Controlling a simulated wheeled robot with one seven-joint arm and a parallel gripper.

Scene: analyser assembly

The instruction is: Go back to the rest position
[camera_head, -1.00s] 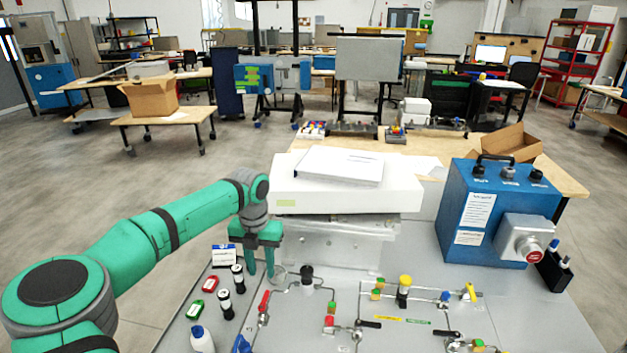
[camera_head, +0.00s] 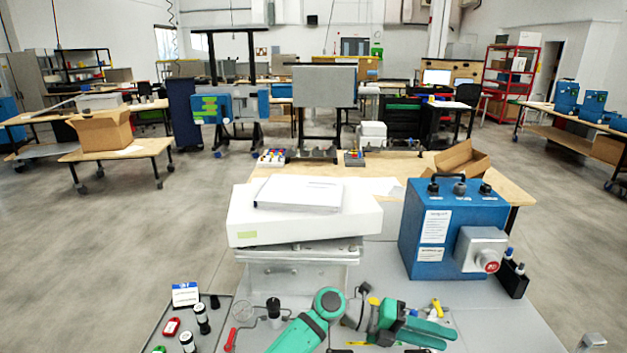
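My green and grey arm reaches in from the bottom edge of the head view. My gripper (camera_head: 440,337) is above the grey panel (camera_head: 545,325), with its fingers pointing to the right. The two green fingers are apart with nothing seen between them. The arm and gripper hide much of the panel's piping and valves. A yellow-handled valve (camera_head: 436,308) shows just beyond the fingers.
A blue box (camera_head: 425,250) with a red button stands behind the gripper at right. A white analyser (camera_head: 300,220) stands behind the arm. At left, a tray (camera_head: 225,310) holds dark vials (camera_head: 202,318) and a red tag (camera_head: 171,326). The panel's right front is mostly clear.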

